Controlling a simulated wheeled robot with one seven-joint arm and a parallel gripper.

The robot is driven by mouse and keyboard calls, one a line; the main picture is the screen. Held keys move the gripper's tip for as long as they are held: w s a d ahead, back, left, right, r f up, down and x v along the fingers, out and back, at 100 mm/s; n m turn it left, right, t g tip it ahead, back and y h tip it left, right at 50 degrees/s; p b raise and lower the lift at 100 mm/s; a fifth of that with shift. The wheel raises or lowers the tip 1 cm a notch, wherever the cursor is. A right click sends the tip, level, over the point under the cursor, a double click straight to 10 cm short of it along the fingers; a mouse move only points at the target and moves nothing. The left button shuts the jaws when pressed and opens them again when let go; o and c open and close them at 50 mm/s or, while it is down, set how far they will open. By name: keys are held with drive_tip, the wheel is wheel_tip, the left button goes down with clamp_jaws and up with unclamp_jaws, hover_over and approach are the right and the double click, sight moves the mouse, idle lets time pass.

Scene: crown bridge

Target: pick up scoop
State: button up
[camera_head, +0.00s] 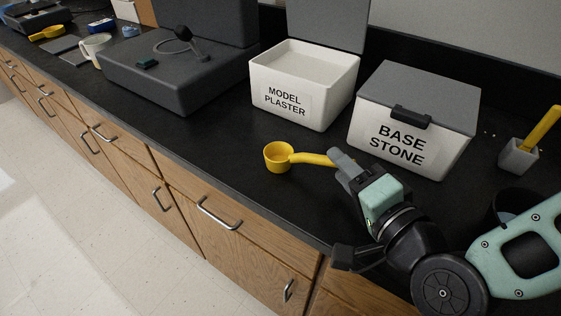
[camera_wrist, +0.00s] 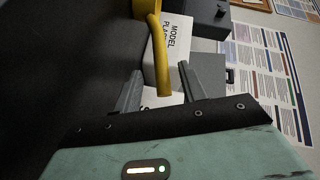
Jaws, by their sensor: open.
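A yellow scoop (camera_head: 277,157) lies on the black counter in front of the white bin labelled MODEL PLASTER (camera_head: 303,85). Its handle points right, toward my gripper (camera_head: 342,160). In the wrist view the scoop's handle (camera_wrist: 163,70) reaches in between the two fingers of my gripper (camera_wrist: 160,72), with a gap on each side. The fingers are open. The bowl of the scoop is cut off at the top of the wrist view. The handle's end is partly hidden by a fingertip in the head view.
The BASE STONE bin (camera_head: 415,120) has its lid down and stands close behind my gripper. A small grey holder (camera_head: 518,156) with a yellow handle is at the right. A grey machine (camera_head: 180,75) and a mug (camera_head: 95,48) stand at the left. Counter left of the scoop is clear.

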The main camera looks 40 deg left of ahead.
sight(309, 161)
drive_tip(key=p+x, duration=0.1)
drive_tip(key=x, duration=0.3)
drive_tip(key=shift+a, duration=0.3)
clamp_jaws()
